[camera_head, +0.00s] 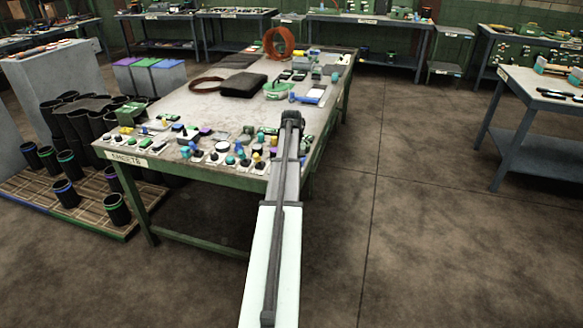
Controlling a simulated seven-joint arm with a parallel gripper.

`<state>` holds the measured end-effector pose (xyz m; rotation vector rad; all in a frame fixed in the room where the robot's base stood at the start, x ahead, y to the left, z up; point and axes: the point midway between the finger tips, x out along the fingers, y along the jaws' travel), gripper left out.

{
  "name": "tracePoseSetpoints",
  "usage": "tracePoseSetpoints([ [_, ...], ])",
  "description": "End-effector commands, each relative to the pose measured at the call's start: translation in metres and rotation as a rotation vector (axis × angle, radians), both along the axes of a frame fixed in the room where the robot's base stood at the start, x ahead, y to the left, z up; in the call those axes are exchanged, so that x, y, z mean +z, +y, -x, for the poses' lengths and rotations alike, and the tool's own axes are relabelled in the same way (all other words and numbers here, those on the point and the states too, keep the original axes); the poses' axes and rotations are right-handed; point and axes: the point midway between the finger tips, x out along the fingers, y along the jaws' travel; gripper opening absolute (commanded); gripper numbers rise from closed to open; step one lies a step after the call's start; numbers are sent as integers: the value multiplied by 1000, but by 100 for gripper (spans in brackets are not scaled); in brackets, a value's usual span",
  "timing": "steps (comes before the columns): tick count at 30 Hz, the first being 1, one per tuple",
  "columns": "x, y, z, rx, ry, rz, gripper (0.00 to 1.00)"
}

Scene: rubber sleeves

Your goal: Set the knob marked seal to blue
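Several small knobs and switches on light plates (197,155) stand in rows along the near part of the work table (190,103). Their tops are blue, yellow, black, white, purple and green. Their labels are too small to read, so I cannot tell which knob is marked seal or how it is set. My arm reaches from the bottom of the picture over the table's right side. My gripper (291,118) is at its dark far end, right of most knobs. Its fingers are too small to make out. The arm hides part of the table's right front.
A black folded item (242,86), an orange ring (279,42) and a blue-and-white tool (308,96) are farther back on the table. Black sleeves (85,118) and cups stand on a pallet at left. The floor (430,220) at right is clear.

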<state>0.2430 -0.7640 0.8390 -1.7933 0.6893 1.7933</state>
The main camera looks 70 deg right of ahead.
Motion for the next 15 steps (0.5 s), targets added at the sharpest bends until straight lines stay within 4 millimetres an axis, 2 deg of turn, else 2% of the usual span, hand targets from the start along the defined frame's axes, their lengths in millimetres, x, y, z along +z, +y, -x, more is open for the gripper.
tracePoseSetpoints([
  [9,0,0,0,4,1,1,6],
  [10,0,0,0,3,1,1,37],
  [15,0,0,0,3,1,1,53],
])
